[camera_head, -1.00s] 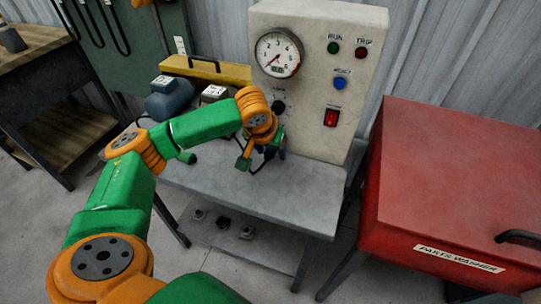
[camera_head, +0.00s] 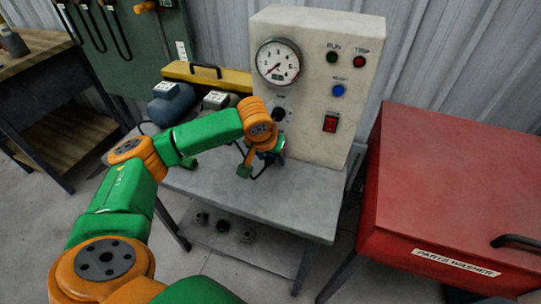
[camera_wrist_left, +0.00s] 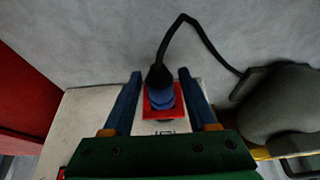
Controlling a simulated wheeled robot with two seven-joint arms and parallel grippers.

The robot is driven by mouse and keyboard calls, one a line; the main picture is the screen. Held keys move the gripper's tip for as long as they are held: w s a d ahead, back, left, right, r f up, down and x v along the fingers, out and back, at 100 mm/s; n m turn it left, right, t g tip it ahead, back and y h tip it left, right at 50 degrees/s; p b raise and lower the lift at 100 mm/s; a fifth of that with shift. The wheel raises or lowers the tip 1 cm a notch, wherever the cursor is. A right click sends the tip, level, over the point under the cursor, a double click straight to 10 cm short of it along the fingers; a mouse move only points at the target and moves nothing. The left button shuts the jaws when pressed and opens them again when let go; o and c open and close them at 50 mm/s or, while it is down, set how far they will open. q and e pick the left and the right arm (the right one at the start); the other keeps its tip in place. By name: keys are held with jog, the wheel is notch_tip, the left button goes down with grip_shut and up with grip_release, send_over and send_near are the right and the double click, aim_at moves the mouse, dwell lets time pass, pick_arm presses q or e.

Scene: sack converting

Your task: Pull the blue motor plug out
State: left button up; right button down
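In the left wrist view, the blue motor plug (camera_wrist_left: 166,96) with its black cable end sits at a red square socket plate on a pale surface. My left gripper (camera_wrist_left: 161,74) has its two blue fingers on either side of the plug, with a visible gap on each side. In the head view, my left gripper (camera_head: 262,167) is low in front of the cream control panel (camera_head: 308,100), and my own wrist hides the plug. A black cable (camera_wrist_left: 207,42) runs from the plug to a grey motor (camera_wrist_left: 281,100). My right gripper is not in view.
The panel stands on a grey bench (camera_head: 255,205) with a free front area. A blue-grey motor (camera_head: 172,104) and a yellow toolbox (camera_head: 207,75) are at its left. A red parts washer (camera_head: 450,190) stands close on the right.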

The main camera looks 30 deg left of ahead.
pick_arm(q)
grip_shut()
jog(key=shift+s, duration=0.15)
jog(key=shift+s+d+r+p, duration=0.1)
jog(key=shift+s+d+p, duration=0.05)
jog(key=shift+s+p, duration=0.3)
jog(key=shift+s+d+r+p, duration=0.1)
jog(key=shift+s+p, duration=0.25)
jog(key=shift+s, duration=0.2)
jog(key=shift+s+d+f+p, duration=0.1)
jog(key=shift+s+d+p, duration=0.15)
jog(key=shift+s+p, duration=0.55)
jog(key=shift+s, duration=0.5)
